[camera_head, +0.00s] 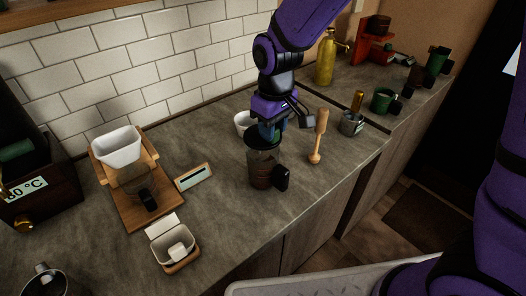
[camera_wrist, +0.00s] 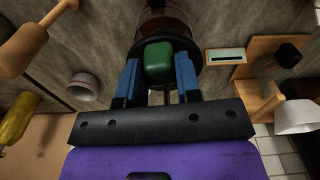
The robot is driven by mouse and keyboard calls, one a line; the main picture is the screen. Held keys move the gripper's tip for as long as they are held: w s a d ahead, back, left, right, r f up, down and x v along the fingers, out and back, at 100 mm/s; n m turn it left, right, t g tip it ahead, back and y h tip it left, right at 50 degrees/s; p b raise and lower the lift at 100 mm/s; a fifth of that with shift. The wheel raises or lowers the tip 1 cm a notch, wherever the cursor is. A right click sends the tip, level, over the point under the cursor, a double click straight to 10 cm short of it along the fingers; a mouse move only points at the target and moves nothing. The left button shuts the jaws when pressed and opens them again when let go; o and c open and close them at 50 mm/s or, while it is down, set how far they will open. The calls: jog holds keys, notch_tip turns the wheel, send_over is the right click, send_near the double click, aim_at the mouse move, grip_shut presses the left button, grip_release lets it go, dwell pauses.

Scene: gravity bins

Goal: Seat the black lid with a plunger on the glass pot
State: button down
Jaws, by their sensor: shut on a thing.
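The glass pot (camera_head: 261,171) stands upright on the grey counter, with dark brown contents and a black handle at its right. The black lid (camera_head: 262,142) is at the pot's mouth. I cannot tell whether its rim touches the pot all round. My gripper (camera_head: 271,130) is above the pot, pointing down. In the wrist view my gripper (camera_wrist: 158,75) has its blue fingers on both sides of the lid's green plunger knob (camera_wrist: 158,62). The dark lid (camera_wrist: 198,52) shows around the knob, and part of the pot (camera_wrist: 163,17) shows beyond it.
A white bowl (camera_head: 243,120) stands close behind the pot. A wooden tool (camera_head: 319,140) stands to the right. A small scale display (camera_head: 194,176), a wooden dripper stand (camera_head: 140,197) and a white box (camera_head: 172,247) are at left. The counter before the pot is clear.

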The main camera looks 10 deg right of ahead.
jog(key=shift+f, duration=1.35)
jog(key=shift+f, duration=0.75)
dwell(0.9)
jog(key=c, duration=0.7)
grip_release()
jog(key=shift+c, duration=0.2)
jog(key=shift+c, duration=0.9)
jog(key=shift+c, duration=0.9)
jog(key=o, duration=0.6)
